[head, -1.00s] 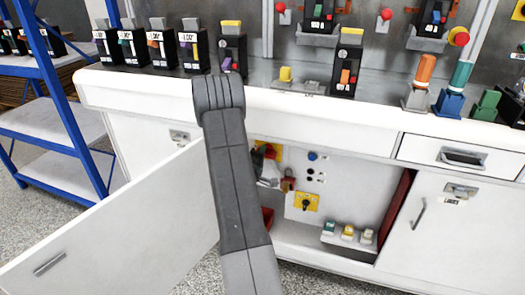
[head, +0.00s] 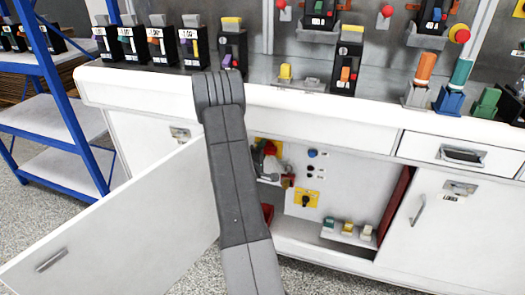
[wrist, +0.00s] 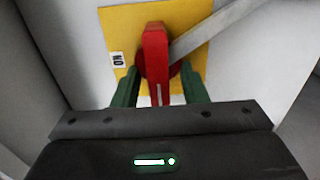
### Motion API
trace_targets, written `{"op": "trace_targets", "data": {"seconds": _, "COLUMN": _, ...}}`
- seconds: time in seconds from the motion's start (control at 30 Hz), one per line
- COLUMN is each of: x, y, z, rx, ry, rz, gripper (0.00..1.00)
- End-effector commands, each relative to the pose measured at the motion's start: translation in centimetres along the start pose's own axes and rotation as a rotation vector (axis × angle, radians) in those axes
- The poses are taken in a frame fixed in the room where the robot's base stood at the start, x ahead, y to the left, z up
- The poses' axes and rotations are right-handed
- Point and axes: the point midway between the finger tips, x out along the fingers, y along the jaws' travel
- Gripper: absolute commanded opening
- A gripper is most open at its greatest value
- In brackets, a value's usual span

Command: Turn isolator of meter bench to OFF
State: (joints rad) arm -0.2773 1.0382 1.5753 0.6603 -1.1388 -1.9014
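The isolator is a red handle (wrist: 155,50) on a yellow plate (wrist: 116,32), seen close in the wrist view. A small white label (wrist: 118,59) left of the handle seems to read ON, turned over. My gripper (wrist: 160,82) has its two green fingers on either side of the red handle, with a gap showing on both sides. The handle points down between the fingers in that view. In the head view the yellow plate (head: 262,144) is inside the open cupboard of the meter bench (head: 330,118), and my arm hides part of that area.
A grey bar (wrist: 215,30) runs from behind the handle to the upper right. The open cupboard door (head: 110,225) stands out at the left. Inside are a second yellow plate with a black knob (head: 305,199) and several small coloured parts (head: 348,229) on the cupboard floor.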

Motion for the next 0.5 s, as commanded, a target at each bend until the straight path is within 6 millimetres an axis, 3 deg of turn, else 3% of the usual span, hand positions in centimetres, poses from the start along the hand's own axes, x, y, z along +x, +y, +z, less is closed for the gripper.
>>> {"op": "trace_targets", "data": {"seconds": 0.27, "x": -0.3, "y": 0.0, "z": 0.0, "rx": 0.001, "ry": 0.0, "rz": -0.001, "gripper": 0.39}}
{"op": "trace_targets", "data": {"seconds": 0.5, "x": -4.0, "y": 0.1, "z": -0.1, "rx": -0.001, "ry": 0.003, "rz": -0.003, "gripper": 0.39}}
